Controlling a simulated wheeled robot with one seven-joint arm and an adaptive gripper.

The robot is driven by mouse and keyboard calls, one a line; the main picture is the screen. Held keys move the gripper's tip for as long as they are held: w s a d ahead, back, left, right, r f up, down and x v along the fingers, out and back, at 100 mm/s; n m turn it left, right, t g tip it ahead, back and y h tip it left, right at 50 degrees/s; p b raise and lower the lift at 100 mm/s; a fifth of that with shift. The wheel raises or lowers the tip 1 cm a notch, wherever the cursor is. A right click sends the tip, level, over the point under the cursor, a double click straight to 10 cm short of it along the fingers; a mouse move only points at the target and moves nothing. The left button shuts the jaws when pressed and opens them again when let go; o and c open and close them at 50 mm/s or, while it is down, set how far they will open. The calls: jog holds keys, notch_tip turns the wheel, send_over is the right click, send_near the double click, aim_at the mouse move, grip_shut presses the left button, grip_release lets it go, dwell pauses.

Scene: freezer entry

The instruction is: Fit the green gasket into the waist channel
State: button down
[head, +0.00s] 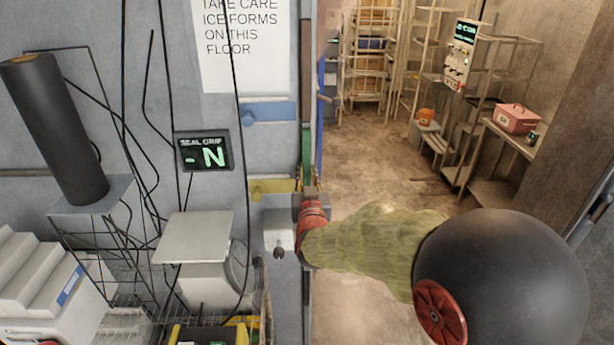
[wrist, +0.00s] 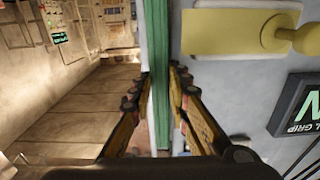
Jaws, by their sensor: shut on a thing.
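The green gasket (head: 306,142) shows as a narrow upright strip on the edge of the doorway in the head view. In the wrist view the green gasket (wrist: 160,50) runs vertically through the middle, with a pale strip along its left side. My gripper (wrist: 160,88) has one finger on each side of it and is shut on it. In the head view my gripper (head: 309,188) is at the door edge beside a yellow bar, partly hidden by my wrist. The waist channel cannot be made out clearly; whether the gasket sits in it cannot be told.
A yellow bar (head: 270,188) and a blue bar (head: 267,112) are on the grey wall left of the edge. A seal grip display (head: 203,151) reads "- N". A metal plate (head: 195,238) stands out below. Right of the edge is open floor (head: 400,150) with shelving behind.

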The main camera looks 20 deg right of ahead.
jog(key=shift+w+d, duration=0.1)
jog(key=shift+w, duration=0.35)
jog(key=c, duration=1.7)
grip_release()
jog(key=shift+w, duration=0.1)
jog(key=shift+o, duration=0.6)
jog(key=o, duration=0.6)
jog(key=shift+s+a+b, duration=0.25)
jog(key=shift+s, duration=0.9)
jog(key=shift+s+a+b, duration=0.2)
jog(key=shift+s+b, duration=0.05)
jog(key=shift+s, duration=0.9)
jog(key=shift+s+a+b, duration=0.25)
jog(key=shift+s, duration=0.9)
jog(key=s, duration=0.4)
jog(key=s+a, duration=0.1)
jog(key=s, duration=0.3)
jog(key=s+a, duration=0.1)
jog(key=s, duration=0.2)
jog(key=shift+s+a, duration=0.2)
jog(key=shift+s, duration=0.2)
